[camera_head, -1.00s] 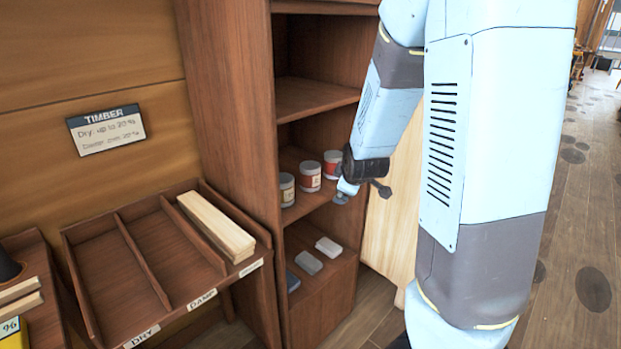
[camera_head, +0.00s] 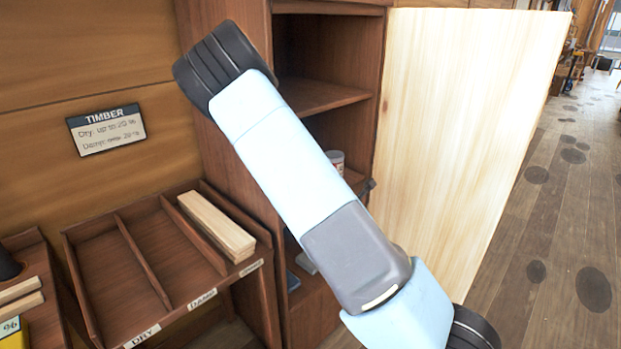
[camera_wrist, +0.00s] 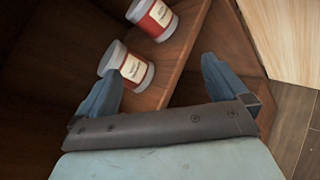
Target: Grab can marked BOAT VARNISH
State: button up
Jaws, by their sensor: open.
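Two pale cans with red labels stand on a wooden shelf in the wrist view: a nearer can (camera_wrist: 132,68) and a farther can (camera_wrist: 155,17) at the top edge. Their label lettering is too small to read, so I cannot tell which is marked BOAT VARNISH. My gripper (camera_wrist: 161,69) is open and empty, its fingers spread. The left finger overlaps the nearer can's edge in the picture; I cannot tell whether they touch. In the head view one can (camera_head: 335,160) shows past my arm, which hides the others.
The cans are in a brown wooden cabinet (camera_head: 320,97) with several shelves. A pale wooden panel (camera_head: 470,120) stands to its right. A divided timber rack (camera_head: 120,262) holding a pale plank (camera_head: 216,224) is at left. Floor (camera_head: 560,230) is open at right.

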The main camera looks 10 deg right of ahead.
jog(key=a+r+n+t+y, duration=0.1)
jog(key=a+n+t+y, duration=0.3)
jog(key=n, duration=0.6)
jog(key=shift+g, duration=0.7)
jog(key=w, duration=0.3)
jog(key=w+a, duration=0.1)
jog(key=w, duration=0.4)
jog(key=shift+w+a, duration=0.35)
jog(key=shift+a, duration=0.05)
jog(key=shift+w+a+f, duration=0.1)
jog(key=shift+w+a, duration=0.05)
jog(key=shift+w, duration=2.5)
jog(key=shift+c, duration=0.5)
jog(key=c, duration=1.2)
jog(key=shift+o, duration=0.2)
